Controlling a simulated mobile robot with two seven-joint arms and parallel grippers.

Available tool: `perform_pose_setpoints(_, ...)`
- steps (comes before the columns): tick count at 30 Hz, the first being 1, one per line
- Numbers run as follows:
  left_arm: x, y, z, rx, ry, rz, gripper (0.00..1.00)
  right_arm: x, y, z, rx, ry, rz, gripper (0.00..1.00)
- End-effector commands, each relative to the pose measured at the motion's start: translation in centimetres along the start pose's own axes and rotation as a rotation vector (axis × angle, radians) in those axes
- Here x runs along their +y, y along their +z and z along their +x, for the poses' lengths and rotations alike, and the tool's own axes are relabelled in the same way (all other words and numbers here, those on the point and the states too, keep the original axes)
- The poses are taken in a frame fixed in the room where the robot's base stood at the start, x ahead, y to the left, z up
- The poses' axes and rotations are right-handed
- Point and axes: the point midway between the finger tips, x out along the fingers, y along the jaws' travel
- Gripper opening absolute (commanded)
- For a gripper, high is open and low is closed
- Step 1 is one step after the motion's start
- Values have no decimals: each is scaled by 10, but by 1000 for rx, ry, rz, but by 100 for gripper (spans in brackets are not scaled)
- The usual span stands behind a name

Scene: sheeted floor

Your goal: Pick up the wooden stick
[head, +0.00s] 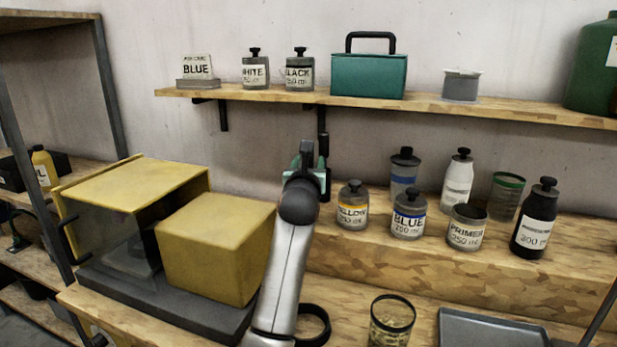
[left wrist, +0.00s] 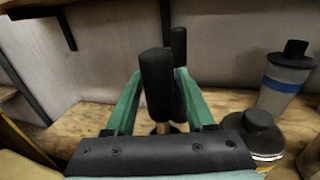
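My left gripper (head: 307,165) is above the workbench, in front of the wall, and shows from behind in the head view. In the left wrist view its two green fingers (left wrist: 157,88) are spread apart. An upright black, rounded handle (left wrist: 157,80) stands between them, with a short light-wood part (left wrist: 163,128) showing below; this may be the wooden stick. A second black handle (left wrist: 179,47) stands just behind it. A gap shows beside the front handle, and no firm grip is visible. The stick's lower part is hidden. My right gripper is not in view.
A yellow label jar (head: 352,212) and a blue label jar (head: 408,220) stand close right of my gripper. A wooden shelf (head: 440,104) with bottles and a teal box (head: 368,76) is above. Yellow boxes (head: 215,240) stand left. A tray (head: 490,328) lies front right.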

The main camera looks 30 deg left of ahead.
Motion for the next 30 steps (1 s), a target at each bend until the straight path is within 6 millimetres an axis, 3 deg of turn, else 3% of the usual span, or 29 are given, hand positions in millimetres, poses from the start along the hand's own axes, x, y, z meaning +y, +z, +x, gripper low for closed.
perform_pose_setpoints(2, 0, 0, 0, 0, 0, 0, 44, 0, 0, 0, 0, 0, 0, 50)
perform_pose_setpoints(14, 0, 0, 0, 0, 0, 0, 0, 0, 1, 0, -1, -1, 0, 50)
perform_pose_setpoints(26, 0, 0, 0, 0, -1, 0, 0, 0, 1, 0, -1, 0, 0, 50)
perform_pose_setpoints(30, 0, 9, 0, -2, 0, -1, 0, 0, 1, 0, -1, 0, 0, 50)
